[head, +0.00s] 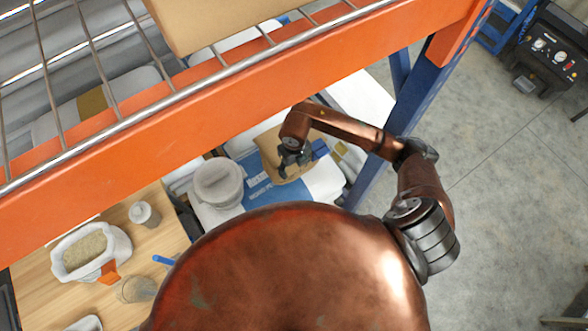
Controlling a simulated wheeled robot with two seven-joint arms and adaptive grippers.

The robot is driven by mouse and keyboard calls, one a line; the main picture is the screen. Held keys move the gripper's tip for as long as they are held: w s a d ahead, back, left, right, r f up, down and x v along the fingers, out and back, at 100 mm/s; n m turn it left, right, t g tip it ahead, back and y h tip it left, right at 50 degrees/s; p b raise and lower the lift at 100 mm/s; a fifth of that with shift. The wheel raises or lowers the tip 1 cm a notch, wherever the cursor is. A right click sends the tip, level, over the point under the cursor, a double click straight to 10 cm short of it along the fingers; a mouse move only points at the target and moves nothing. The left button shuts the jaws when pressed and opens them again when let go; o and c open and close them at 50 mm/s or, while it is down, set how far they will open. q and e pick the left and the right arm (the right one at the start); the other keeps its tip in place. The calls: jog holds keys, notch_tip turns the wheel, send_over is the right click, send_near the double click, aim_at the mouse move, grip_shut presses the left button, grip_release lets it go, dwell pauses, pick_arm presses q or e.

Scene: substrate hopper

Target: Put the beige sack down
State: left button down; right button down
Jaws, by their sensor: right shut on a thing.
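My right arm reaches forward, and its gripper (291,160) points down among goods under the orange shelf beam. It is shut on the beige sack (270,146), whose tan surface shows beside and below the fingers. The wrist hides part of the sack, and the fingertips are small and dark. The sack is over or against a blue and white package (264,189); I cannot tell whether it touches it. My left gripper is not in view.
An orange rack beam (230,95) and blue upright (415,95) stand close to my right arm. A wooden table (165,225) at left holds an open white bag (70,235) of grainy material and a jar (144,214).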

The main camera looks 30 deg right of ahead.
jog(key=shift+w+d+f, duration=0.2)
jog(key=shift+w+f, duration=0.25)
jog(key=shift+f, duration=0.1)
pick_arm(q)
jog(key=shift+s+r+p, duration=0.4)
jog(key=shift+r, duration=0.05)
pick_arm(e)
notch_tip(320, 180, down, 3)
jog(key=shift+s+r, duration=0.1)
jog(key=c, duration=0.7)
grip_release()
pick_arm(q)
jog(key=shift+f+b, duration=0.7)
pick_arm(e)
jog(key=r, duration=1.2)
jog(key=shift+s, duration=0.2)
